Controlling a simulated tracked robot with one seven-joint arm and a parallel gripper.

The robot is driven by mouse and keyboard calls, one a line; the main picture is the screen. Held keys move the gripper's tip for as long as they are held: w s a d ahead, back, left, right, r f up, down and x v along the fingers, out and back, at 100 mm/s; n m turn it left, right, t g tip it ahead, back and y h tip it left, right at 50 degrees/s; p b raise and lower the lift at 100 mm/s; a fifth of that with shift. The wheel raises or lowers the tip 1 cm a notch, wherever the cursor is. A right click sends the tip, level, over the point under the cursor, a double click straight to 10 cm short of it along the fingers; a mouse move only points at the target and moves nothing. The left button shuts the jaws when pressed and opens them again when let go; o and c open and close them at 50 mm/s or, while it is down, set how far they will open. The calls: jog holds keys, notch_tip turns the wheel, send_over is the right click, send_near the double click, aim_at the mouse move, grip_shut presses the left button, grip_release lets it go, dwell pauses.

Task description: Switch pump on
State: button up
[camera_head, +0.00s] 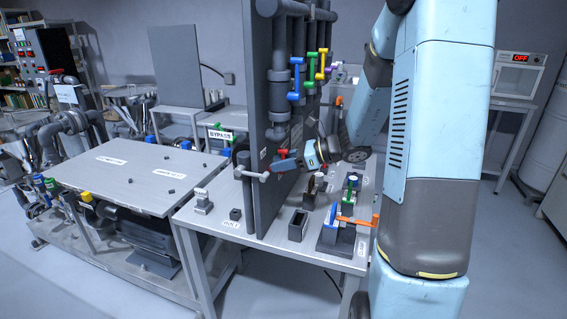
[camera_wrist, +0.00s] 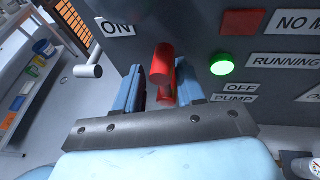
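The pump switch is a red handle (camera_wrist: 162,66) on a grey panel in the wrist view, between an "ON" label (camera_wrist: 116,28) at upper left and "OFF" (camera_wrist: 240,88) and "PUMP" (camera_wrist: 234,99) labels at lower right. A round green lamp (camera_wrist: 223,64) glows beside a "RUNNING" label (camera_wrist: 287,60). My gripper's blue fingers (camera_wrist: 163,92) stand on either side of the handle, with narrow gaps showing, so it looks open around it. In the head view my gripper (camera_head: 293,160) is at the tall grey panel (camera_head: 262,120); the handle is hard to make out there.
A pale grey cylindrical knob (camera_wrist: 88,71) sticks out left of my fingers. Colored valve handles, including blue (camera_head: 294,80) and yellow (camera_head: 321,65), hang above my gripper. An orange lever (camera_head: 355,221) stands on the bench (camera_head: 262,250) at right. A grey table (camera_head: 135,180) lies left.

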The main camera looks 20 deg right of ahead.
jog(key=v, duration=1.3)
jog(key=shift+d, duration=0.4)
jog(key=shift+s, duration=0.1)
jog(key=s+a+r+n+g+h, duration=0.3)
jog(key=s+a+n+g+h, duration=0.15)
jog(key=s+a+n, duration=0.6)
jog(key=s+d+r+n+t+h, duration=0.1)
jog(key=s+r+n+t+h, duration=0.3)
jog(key=s+n+h, duration=0.4)
jog(key=s+r+n, duration=0.1)
jog(key=s+n, duration=0.1)
jog(key=n, duration=0.2)
jog(key=shift+d, duration=0.3)
